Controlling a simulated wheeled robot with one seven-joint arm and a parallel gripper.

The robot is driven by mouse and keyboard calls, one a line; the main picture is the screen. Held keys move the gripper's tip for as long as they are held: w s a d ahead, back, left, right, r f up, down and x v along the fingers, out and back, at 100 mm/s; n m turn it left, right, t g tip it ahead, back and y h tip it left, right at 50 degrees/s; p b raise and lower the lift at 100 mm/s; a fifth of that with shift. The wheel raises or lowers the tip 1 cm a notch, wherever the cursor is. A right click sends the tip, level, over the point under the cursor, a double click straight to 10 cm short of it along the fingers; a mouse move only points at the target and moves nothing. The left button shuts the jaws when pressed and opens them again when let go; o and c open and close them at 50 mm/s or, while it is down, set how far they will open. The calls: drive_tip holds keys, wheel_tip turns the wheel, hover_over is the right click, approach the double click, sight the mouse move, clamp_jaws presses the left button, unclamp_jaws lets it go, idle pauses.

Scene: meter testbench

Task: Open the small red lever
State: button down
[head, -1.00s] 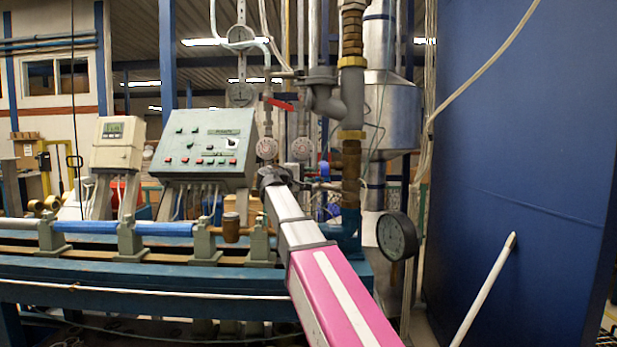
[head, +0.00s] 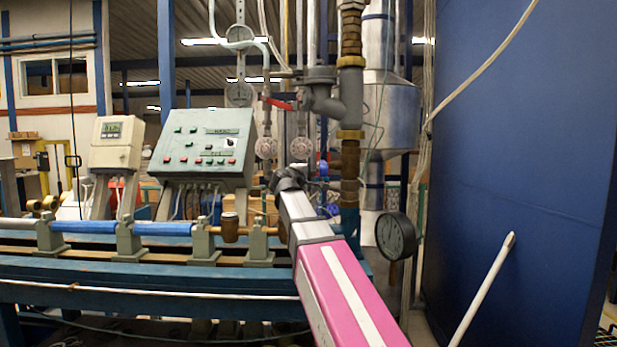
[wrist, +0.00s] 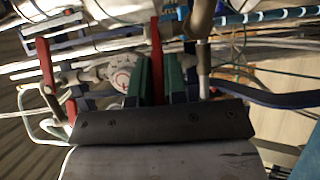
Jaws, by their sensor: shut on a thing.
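In the wrist view a narrow red lever (wrist: 156,48) stands upright between the two green fingers of my gripper (wrist: 158,76). The fingers are closed around its lower part. In the head view my gripper's dark wrist end (head: 288,178) is in front of the pipework, below and right of the control panel. Its fingertips and the held lever are hidden there.
A second, wider red lever (wrist: 46,66) is left of my gripper in the wrist view. In the head view a red lever (head: 277,103) sits on a pipe above my gripper. A control panel (head: 205,150) stands left, a vertical pipe (head: 350,185) and round gauge (head: 396,236) right.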

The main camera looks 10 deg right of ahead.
drive_tip(key=shift+s+d+n+t+y, duration=0.2)
drive_tip(key=shift+s+n+t+y, duration=0.15)
drive_tip(key=shift+n+t+y, duration=0.45)
drive_tip(key=shift+y, duration=0.3)
drive_tip(key=c, duration=1.2)
unclamp_jaws()
drive_tip(key=shift+o, duration=0.2)
drive_tip(key=v, duration=1)
drive_tip(key=shift+s+a, duration=0.25)
drive_tip(key=shift+s, duration=0.05)
